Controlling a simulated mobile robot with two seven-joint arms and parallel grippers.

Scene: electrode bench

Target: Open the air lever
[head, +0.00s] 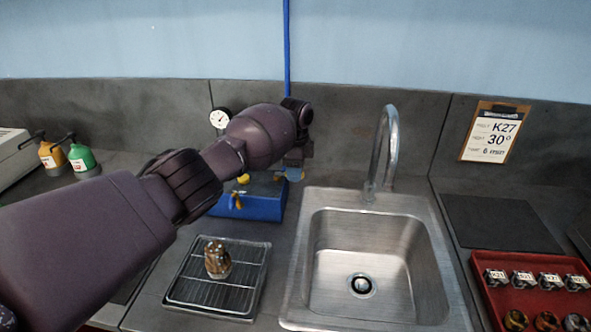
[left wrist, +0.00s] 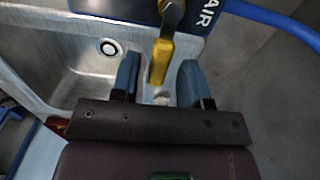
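The air lever (left wrist: 160,62) is a yellow handle on a metal stem, beside a dark plate (left wrist: 205,14) marked AIR in the left wrist view. My left gripper (left wrist: 157,78) is open, its two blue fingers on either side of the lever, with a visible gap to each. In the head view my left gripper (head: 293,172) points down at the right end of a blue box (head: 262,207), and my arm and gripper cover most of the lever area there. My right gripper is in neither view.
A steel sink (head: 325,262) with a tall faucet (head: 390,145) is just right of the gripper. A wire rack tray (head: 190,285) with a brown ribbed part (head: 217,260) lies in front. A red tray (head: 487,262) is at right. A blue hose (head: 287,45) runs up the wall.

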